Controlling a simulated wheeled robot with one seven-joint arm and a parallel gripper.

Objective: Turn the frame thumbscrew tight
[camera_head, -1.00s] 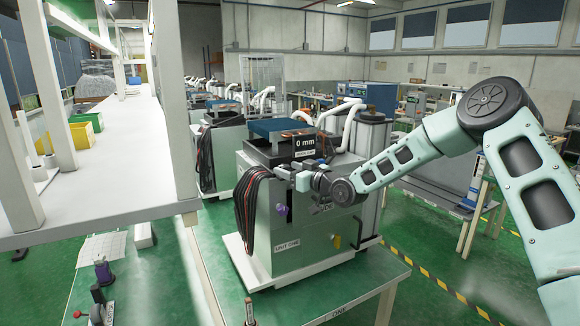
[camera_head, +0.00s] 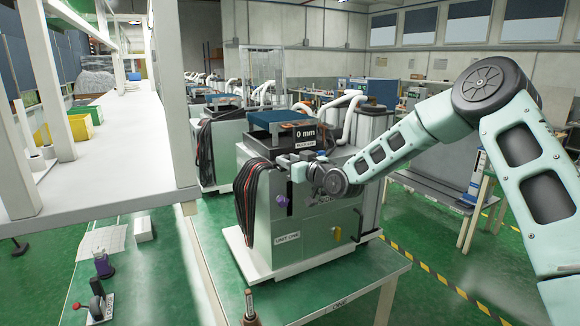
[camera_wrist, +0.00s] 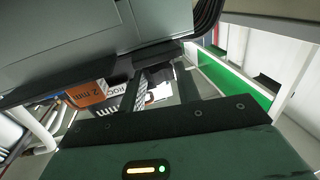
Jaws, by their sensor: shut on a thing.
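The UNIT ONE machine (camera_head: 310,225) stands on a green-topped table, with a display reading 0 mm on its top. My gripper (camera_head: 287,164) is at the upper front edge of this machine, just below and left of the display. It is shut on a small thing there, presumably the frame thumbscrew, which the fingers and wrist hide. In the wrist view my gripper's fingers (camera_wrist: 162,90) reach in under a dark grey body, and the held thing cannot be made out clearly.
An orange 2 mm label (camera_wrist: 88,93) shows in the wrist view. A white shelf (camera_head: 110,160) stands to the left.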

